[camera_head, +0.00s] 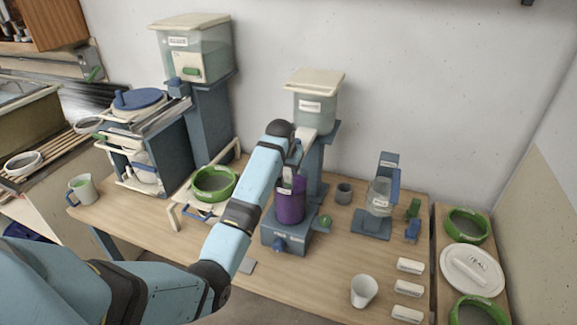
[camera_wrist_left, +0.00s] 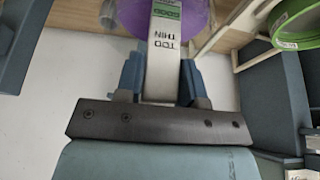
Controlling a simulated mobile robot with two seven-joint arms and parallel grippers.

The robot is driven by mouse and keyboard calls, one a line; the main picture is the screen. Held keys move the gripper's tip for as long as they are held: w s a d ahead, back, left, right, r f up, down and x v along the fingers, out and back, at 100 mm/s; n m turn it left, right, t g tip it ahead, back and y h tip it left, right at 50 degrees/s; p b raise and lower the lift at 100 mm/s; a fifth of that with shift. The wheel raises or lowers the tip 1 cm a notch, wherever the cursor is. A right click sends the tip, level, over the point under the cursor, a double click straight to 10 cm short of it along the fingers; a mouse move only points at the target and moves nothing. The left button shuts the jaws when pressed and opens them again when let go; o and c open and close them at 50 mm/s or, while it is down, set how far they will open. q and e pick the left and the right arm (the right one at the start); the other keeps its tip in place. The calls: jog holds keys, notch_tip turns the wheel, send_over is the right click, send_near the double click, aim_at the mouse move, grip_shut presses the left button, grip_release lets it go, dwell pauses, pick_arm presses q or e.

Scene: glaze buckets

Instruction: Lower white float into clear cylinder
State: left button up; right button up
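The white float (camera_wrist_left: 163,60) is a flat stick marked "TOO THIN" with a green "GOOD" band. My left gripper (camera_wrist_left: 160,78) is shut on it, one blue finger on each side. In the head view, my left gripper (camera_head: 296,160) is above the cylinder of purple liquid (camera_head: 290,205), which stands on a blue-grey base. In the wrist view, the float's far end overlaps the purple surface (camera_wrist_left: 200,14). I cannot tell from this whether its tip is inside the cylinder or just above it. My right gripper is not in view.
A tall dispenser (camera_head: 315,113) stands behind the cylinder. A green-rimmed sieve (camera_head: 214,184) is to its left. A small grey cup (camera_head: 344,193) and a clear vessel on a stand (camera_head: 380,197) are to its right. A white cup (camera_head: 364,291) stands near the front edge.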

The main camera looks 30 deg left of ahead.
pick_arm(q)
jog(key=o, duration=0.4)
jog(key=shift+c, duration=0.2)
jog(key=b+v, duration=0.2)
jog(key=v, duration=1.1)
jog(key=shift+s+r, duration=0.15)
jog(key=shift+r, duration=0.2)
jog(key=s+d+f+m+t, duration=0.1)
jog(key=s+d+f, duration=0.2)
jog(key=f, duration=0.5)
jog(key=s+d+f+m+t, duration=0.1)
jog(key=s+d+f, duration=0.2)
jog(key=f, duration=0.5)
jog(key=s+d+f+m+t, duration=0.1)
jog(key=s+d+f, duration=0.15)
jog(key=f, duration=0.55)
jog(key=s+d+f+m+t+h, duration=0.1)
jog(key=s+d+f, duration=0.2)
jog(key=s, duration=0.5)
jog(key=s+d+f+m+t+h, duration=0.1)
jog(key=s+d+f, duration=0.2)
jog(key=s+d, duration=0.3)
jog(key=s+d+f+t+h, duration=0.1)
jog(key=s+d+f+h, duration=0.1)
jog(key=s, duration=0.9)
jog(key=d+f, duration=0.1)
jog(key=d, duration=0.1)
jog(key=shift+d+f+m+t, duration=0.3)
jog(key=shift+d+m, duration=0.05)
jog(key=shift+m, duration=0.05)
